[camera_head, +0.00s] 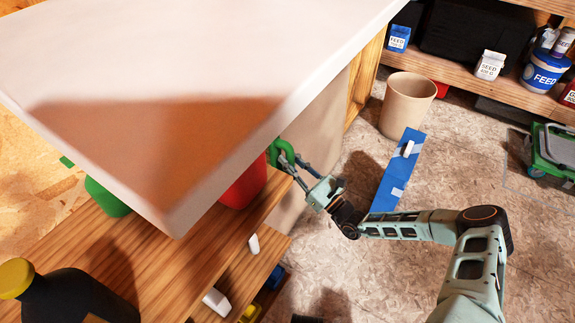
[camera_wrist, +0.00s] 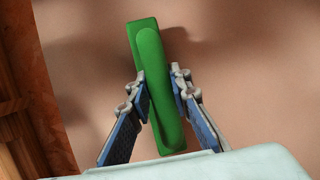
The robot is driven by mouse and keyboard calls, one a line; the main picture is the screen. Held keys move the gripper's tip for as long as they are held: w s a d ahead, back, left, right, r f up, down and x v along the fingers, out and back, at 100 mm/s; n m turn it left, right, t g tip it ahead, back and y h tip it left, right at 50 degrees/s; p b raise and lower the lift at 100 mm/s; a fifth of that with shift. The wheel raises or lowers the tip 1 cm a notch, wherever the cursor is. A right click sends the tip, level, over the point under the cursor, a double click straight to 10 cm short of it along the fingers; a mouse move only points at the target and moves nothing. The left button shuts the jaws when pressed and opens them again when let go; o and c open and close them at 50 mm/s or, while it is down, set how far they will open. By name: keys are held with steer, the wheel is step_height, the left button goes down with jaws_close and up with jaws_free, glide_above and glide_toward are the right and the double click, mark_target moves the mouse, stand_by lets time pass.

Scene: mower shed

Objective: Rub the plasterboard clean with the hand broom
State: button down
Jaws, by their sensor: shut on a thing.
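The green hand broom (camera_wrist: 160,90) is between the fingers of my gripper (camera_wrist: 158,78), which is shut on its long body. In the head view, the hand broom (camera_head: 275,152) shows at the edge of the pale slab, and my gripper (camera_head: 290,163) is just right of it. The beige upright panel, which looks like the plasterboard (camera_head: 325,120), stands behind the broom. It fills most of the wrist view as the plasterboard (camera_wrist: 245,75), with soft darker patches; I cannot tell shadow from dirt. The broom's bristles are hidden, and contact with the board is unclear.
A large pale slab (camera_head: 200,60) overhangs wooden shelves (camera_head: 185,245) with a red container (camera_head: 245,183) and dark bottle (camera_head: 70,297). A beige bin (camera_head: 408,103) and a blue strip-like object (camera_head: 391,185) are on the floor. Open floor lies right.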

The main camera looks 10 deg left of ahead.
steer(key=w+d+b, duration=0.4)
steer(key=w+b, duration=0.5)
steer(key=w, duration=0.3)
steer(key=shift+w+d, duration=0.15)
stand_by(0.9)
steer(key=shift+d+r, duration=0.1)
steer(key=shift+s+d+r+p, duration=0.1)
steer(key=shift+s+d+p, duration=0.2)
steer(key=shift+d, duration=0.65)
steer(key=shift+s+d+p, duration=0.1)
steer(key=shift+s+d, duration=0.25)
steer(key=shift+d, duration=0.55)
steer(key=shift+s+d+r+p, duration=0.1)
steer(key=shift+s+d+p, duration=0.2)
steer(key=shift+d, duration=0.65)
steer(key=shift+s+d, duration=0.3)
steer(key=shift+d, duration=0.4)
steer(key=shift+s+d, duration=0.25)
steer(key=shift+d, duration=0.45)
steer(key=shift+r, duration=0.1)
